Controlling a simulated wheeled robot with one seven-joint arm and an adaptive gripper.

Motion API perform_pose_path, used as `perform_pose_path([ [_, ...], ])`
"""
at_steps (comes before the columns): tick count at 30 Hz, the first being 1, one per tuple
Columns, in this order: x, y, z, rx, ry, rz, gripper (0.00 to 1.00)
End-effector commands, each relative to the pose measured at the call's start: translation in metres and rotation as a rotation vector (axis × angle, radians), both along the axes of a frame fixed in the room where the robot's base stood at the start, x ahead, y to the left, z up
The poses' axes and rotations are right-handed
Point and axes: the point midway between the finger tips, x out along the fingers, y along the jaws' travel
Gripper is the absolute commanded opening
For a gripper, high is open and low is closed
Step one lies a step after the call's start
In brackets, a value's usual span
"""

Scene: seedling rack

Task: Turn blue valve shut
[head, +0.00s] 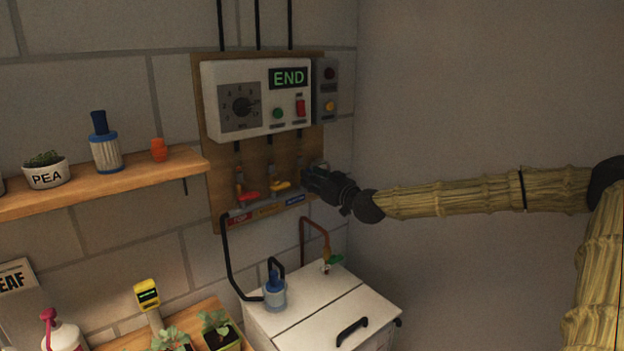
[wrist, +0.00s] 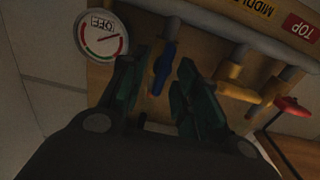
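The blue valve handle (wrist: 161,70) shows in the wrist view, hanging below its pipe fitting and lying between my gripper's fingertips. My gripper (wrist: 155,78) is open, with one green finger on each side of the handle; I cannot tell whether either touches it. In the head view my gripper (head: 312,180) is at the right end of the valve row and hides the blue valve. The red valve (head: 248,196) and the yellow valve (head: 281,186) stand to its left. They also show at the right in the wrist view, red (wrist: 291,106) and yellow (wrist: 238,92).
A round gauge (wrist: 101,34) sits beside the blue valve. Above the valves is a control box (head: 241,103) reading END. A white lidded tank (head: 320,306) stands below. A shelf (head: 118,184) with a PEA pot (head: 46,174) is at left. The right wall is bare.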

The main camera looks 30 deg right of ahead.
Motion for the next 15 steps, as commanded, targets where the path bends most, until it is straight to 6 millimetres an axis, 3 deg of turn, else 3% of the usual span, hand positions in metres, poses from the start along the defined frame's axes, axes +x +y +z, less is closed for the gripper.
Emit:
perform_pose_path([
  [15,0.0047,0.0009,-0.0004,0.001,0.0,0.001,0.31],
])
